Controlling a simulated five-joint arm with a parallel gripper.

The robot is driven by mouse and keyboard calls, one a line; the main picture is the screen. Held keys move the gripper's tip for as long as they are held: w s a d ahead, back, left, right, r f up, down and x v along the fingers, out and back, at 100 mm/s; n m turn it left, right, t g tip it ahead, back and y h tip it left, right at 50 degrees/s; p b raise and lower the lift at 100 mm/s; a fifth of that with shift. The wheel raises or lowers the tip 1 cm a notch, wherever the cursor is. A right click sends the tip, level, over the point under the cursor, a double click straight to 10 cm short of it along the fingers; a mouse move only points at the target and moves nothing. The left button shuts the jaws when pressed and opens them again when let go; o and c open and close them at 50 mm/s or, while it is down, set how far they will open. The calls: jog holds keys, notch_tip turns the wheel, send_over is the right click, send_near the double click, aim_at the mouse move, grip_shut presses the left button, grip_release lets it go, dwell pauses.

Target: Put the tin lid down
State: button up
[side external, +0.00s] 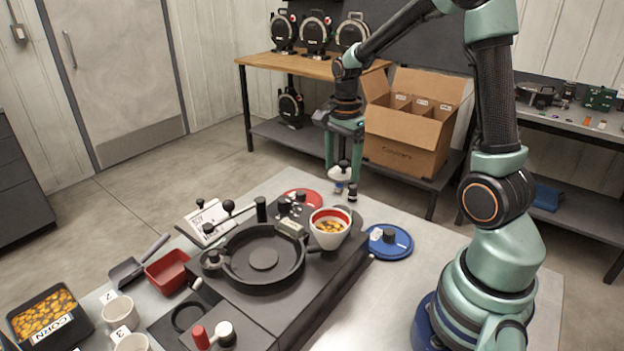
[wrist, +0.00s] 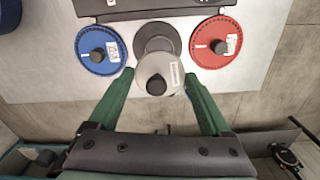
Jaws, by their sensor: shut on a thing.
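The tin lid (wrist: 148,68) is a pale, rounded piece with a black knob and a small white label. My gripper (wrist: 157,76) is shut on it, one green finger on each side in the wrist view. In the side view my gripper (side external: 345,178) hangs with the pale lid (side external: 340,174) in the air, above the far side of the bench. Part of the lid is hidden by the fingers there. In the wrist view a dark grey round disc (wrist: 158,28) shows just past the lid, partly covered by it.
A blue disc (wrist: 86,62) and a red disc (wrist: 232,58) lie on the bench either side of the grey disc. Bare bench (side external: 440,245) shows right of the blue disc.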

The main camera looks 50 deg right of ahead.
notch_tip(320, 180, up, 8)
jog(key=shift+r, duration=0.1)
jog(key=m, duration=0.1)
send_over(382, 213)
jog(key=f, duration=0.2)
notch_tip(382, 213, down, 15)
jog(key=shift+s+r, duration=0.1)
jog(key=shift+s, duration=0.05)
jog(key=shift+f, duration=2.3)
jog(key=o, duration=1.1)
jog(key=shift+f, duration=0.1)
jog(key=shift+o, duration=0.2)
